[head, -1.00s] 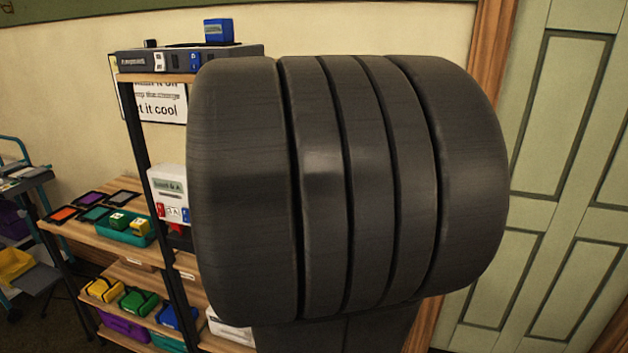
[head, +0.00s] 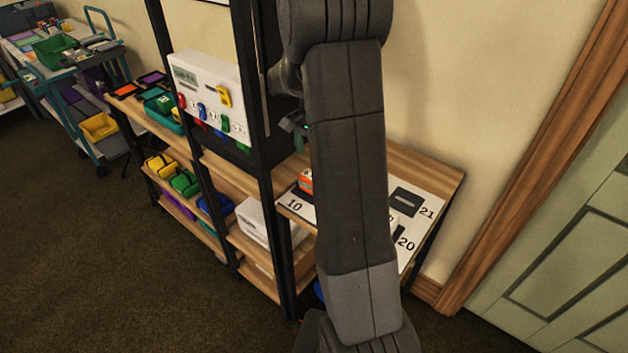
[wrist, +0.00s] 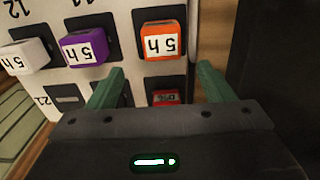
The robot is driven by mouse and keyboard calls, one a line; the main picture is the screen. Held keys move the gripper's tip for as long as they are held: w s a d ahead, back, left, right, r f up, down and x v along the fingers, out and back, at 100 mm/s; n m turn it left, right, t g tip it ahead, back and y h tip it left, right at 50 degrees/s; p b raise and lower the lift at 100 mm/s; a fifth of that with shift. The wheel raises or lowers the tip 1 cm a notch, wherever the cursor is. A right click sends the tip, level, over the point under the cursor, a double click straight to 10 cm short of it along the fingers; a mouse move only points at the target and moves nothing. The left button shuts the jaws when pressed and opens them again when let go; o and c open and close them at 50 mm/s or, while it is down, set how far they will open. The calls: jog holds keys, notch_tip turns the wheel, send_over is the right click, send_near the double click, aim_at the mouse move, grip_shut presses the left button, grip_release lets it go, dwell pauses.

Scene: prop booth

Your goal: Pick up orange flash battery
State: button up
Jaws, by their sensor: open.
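An orange flash battery (wrist: 160,42) with a white "5 h" label, upside down in the wrist view, sits on a numbered white board (wrist: 110,16). In the head view an orange block (head: 305,181), likely the same battery, shows partly behind my arm. My gripper (wrist: 160,70) is open and empty. Its two green fingers point toward the orange battery, one toward each side, and I see no contact. In the head view my arm hides most of the gripper and the board.
A purple battery (wrist: 86,47) and a white battery (wrist: 25,56) sit in a row beside the orange one. A red block (wrist: 165,97) shows between the fingers, partly hidden. A black shelf post (head: 262,130) and a white charger box (head: 212,95) stand left of my arm.

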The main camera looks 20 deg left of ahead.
notch_tip(320, 180, down, 4)
jog(key=shift+f, duration=0.1)
jog(key=shift+a+f+p, duration=0.2)
jog(key=shift+f+p, duration=0.75)
jog(key=shift+f, duration=1.85)
jog(key=c, duration=1.3)
jog(key=shift+r, duration=0.1)
